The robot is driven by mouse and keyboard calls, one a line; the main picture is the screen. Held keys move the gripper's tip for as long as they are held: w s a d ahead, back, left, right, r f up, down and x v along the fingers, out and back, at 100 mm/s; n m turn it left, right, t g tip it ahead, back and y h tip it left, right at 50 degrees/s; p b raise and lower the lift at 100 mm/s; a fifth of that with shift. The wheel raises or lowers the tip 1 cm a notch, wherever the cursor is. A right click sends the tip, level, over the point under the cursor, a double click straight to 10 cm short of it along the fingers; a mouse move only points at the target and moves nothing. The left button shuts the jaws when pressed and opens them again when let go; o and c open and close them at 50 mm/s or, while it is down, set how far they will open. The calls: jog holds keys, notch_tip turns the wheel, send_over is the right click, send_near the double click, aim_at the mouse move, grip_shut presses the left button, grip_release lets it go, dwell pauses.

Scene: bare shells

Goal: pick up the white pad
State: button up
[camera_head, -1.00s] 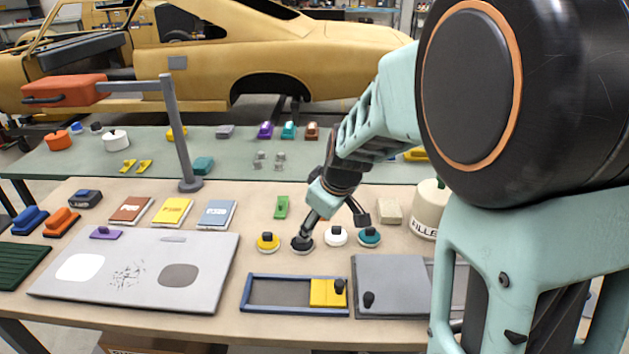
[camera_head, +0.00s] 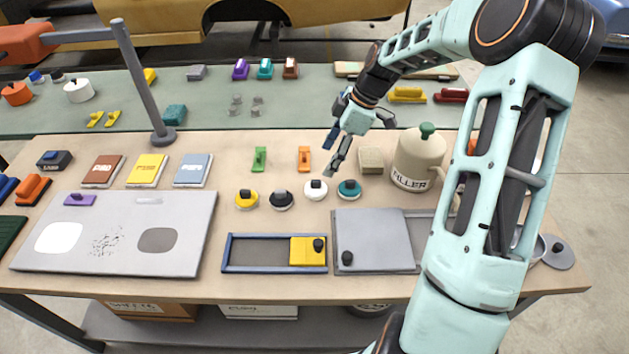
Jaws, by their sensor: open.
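The white pad (camera_head: 316,190) is a round disc with a dark knob on top, in a row of similar pads on the near table. It stands between a black pad (camera_head: 281,200) and a teal pad (camera_head: 349,190). My gripper (camera_head: 329,158) is open and empty, with its fingers pointing down and left. Its fingertips appear a little above and behind the white pad in the picture, apart from it. The pad is fully in view.
A yellow pad (camera_head: 246,198) ends the row at left. Behind are a green tool (camera_head: 259,159), an orange tool (camera_head: 304,159) and a beige block (camera_head: 371,160). The filler pot (camera_head: 418,160) stands to the right. A blue-framed tray (camera_head: 262,268) and a grey panel (camera_head: 375,240) lie in front.

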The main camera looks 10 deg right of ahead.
aim_at(317, 181)
jog(key=x, duration=0.5)
jog(key=shift+f+p, duration=0.25)
jog(key=shift+p, duration=0.05)
jog(key=x, duration=0.1)
jog(key=p+x, duration=0.1)
jog(key=x, duration=0.2)
jog(key=shift+s+f, duration=0.15)
jog(key=shift+s, duration=0.2)
jog(key=shift+a+f, duration=0.1)
jog(key=shift+f, duration=0.35)
jog(key=c, duration=1.2)
